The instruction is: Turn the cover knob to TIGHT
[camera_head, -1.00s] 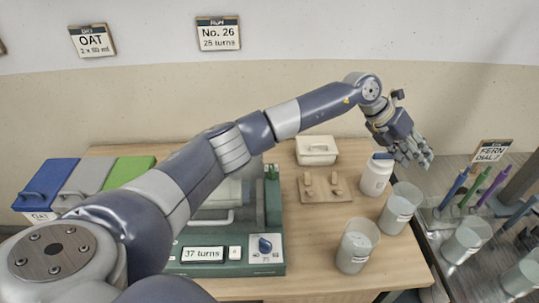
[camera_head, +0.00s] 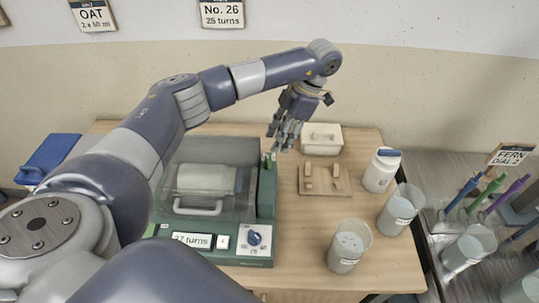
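The green machine (camera_head: 266,215) stands on the wooden table with a clear cover (camera_head: 205,155) down over a pale jar (camera_head: 206,179). A small green upright piece (camera_head: 268,161) stands at the machine's back right; it may be the cover knob, and I cannot read any mark on it. A blue dial (camera_head: 254,238) is on the front panel beside the "37 turns" display (camera_head: 193,240). My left gripper (camera_head: 281,146) points down just above and beside the green piece, its fingers apart and empty. Contact cannot be told. My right gripper is not in view.
A white lidded box (camera_head: 321,139) and a wooden board with pegs (camera_head: 324,180) stand right of the machine. A white bottle (camera_head: 381,170) and two clear beakers (camera_head: 348,246) (camera_head: 401,209) stand farther right. A blue-lidded bin (camera_head: 50,156) is at the left.

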